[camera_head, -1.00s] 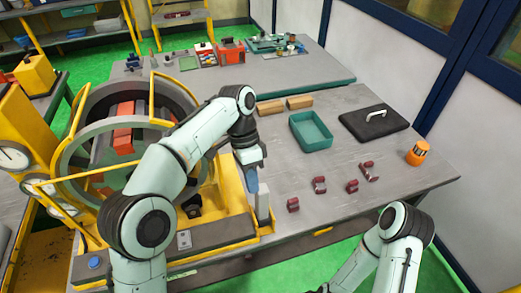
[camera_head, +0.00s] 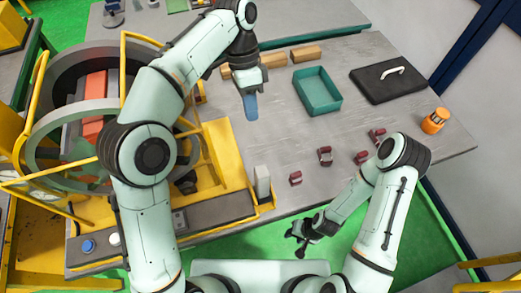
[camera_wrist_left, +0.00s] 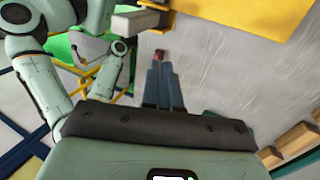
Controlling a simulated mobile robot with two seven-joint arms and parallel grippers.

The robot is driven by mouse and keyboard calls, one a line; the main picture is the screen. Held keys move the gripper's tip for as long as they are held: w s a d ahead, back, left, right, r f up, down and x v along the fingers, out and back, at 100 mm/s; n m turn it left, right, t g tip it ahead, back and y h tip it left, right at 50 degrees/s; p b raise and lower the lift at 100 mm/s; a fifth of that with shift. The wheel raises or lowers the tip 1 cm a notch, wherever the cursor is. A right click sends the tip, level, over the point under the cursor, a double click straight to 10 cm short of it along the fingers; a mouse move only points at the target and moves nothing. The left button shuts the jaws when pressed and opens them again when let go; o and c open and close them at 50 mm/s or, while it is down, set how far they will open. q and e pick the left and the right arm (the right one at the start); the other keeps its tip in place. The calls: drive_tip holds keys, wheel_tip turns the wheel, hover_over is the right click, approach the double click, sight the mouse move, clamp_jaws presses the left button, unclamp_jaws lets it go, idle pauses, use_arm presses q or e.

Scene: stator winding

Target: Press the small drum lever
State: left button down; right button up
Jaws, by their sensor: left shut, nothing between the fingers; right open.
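The drum machine (camera_head: 75,130) stands at the left, with a large grey ring and red-orange blocks inside a yellow frame. A small grey upright post (camera_head: 262,181) stands at the right end of its yellow base; I cannot tell for sure that it is the small drum lever. The post shows as a grey block in the left wrist view (camera_wrist_left: 136,22). My left gripper (camera_head: 251,112) has its blue fingers shut and empty, over the table behind the post and apart from it. Its fingers point away in the wrist view (camera_wrist_left: 161,68). My right gripper (camera_head: 298,240) is open and empty, low before the table's front edge.
Several dark red clamp-like parts (camera_head: 325,156) lie on the grey table (camera_head: 400,150). Behind them are a teal tray (camera_head: 318,90), a black lidded case (camera_head: 388,82) and tan blocks (camera_head: 306,54). An orange cylinder (camera_head: 434,120) stands at the right.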

use_arm(q)
drive_tip(key=s+d+f+b, duration=0.2)
drive_tip(key=s+f+b, duration=0.1)
drive_tip(key=s+f, duration=0.4)
drive_tip(key=shift+d+f, duration=0.15)
drive_tip(key=shift+f, duration=0.7)
use_arm(e)
drive_tip(key=s+f, duration=0.4)
drive_tip(key=shift+s+f+g, duration=0.2)
drive_tip(key=shift+s+g, duration=0.1)
drive_tip(key=shift+s, duration=0.05)
use_arm(q)
drive_tip(key=shift+s, duration=0.15)
use_arm(e)
drive_tip(key=shift+f, duration=0.1)
